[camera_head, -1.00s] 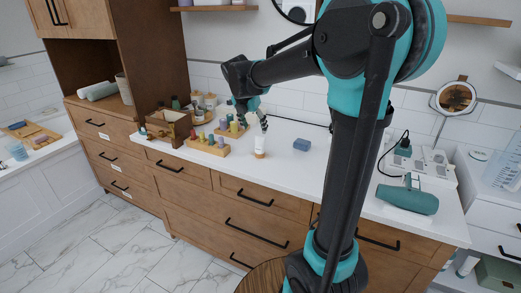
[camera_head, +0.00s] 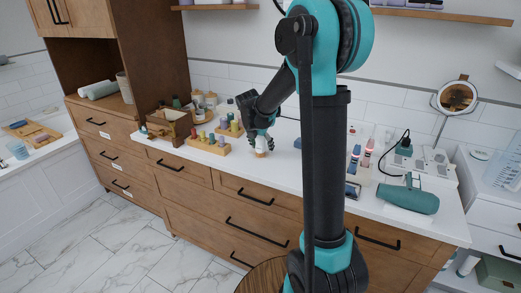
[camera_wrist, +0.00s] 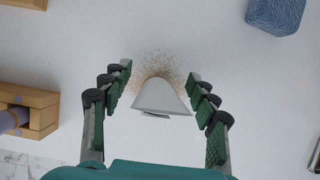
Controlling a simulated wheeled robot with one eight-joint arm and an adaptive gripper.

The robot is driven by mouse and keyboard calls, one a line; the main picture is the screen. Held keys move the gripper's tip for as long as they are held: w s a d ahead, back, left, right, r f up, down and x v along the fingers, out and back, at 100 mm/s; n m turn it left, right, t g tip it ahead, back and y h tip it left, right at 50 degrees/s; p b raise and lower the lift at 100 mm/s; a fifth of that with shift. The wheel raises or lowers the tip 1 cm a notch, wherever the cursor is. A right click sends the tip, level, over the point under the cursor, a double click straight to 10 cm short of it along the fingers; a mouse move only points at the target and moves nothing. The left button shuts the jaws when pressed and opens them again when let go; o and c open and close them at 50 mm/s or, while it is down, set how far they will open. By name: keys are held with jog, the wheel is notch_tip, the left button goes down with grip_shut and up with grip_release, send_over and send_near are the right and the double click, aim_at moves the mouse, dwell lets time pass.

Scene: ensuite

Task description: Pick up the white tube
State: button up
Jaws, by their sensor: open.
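The white tube (camera_wrist: 160,97) stands on the white counter, seen from above in the wrist view with its flat end edge facing up. It lies between the two fingers of my gripper (camera_wrist: 158,80), with a gap on each side. In the head view my gripper (camera_head: 261,142) points down over the tube, hiding most of it. Only the tube's lower part (camera_head: 261,153) shows beneath the fingers. My gripper is open and holds nothing.
A wooden rack with coloured bottles (camera_head: 208,145) stands to the left on the counter (camera_head: 240,172). A blue textured block (camera_wrist: 277,14) lies at upper right in the wrist view. A teal hair dryer (camera_head: 408,199) lies farther right.

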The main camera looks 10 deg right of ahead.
jog(key=shift+w+d+f, duration=0.1)
jog(key=shift+f, duration=0.25)
grip_shut()
dwell(0.4)
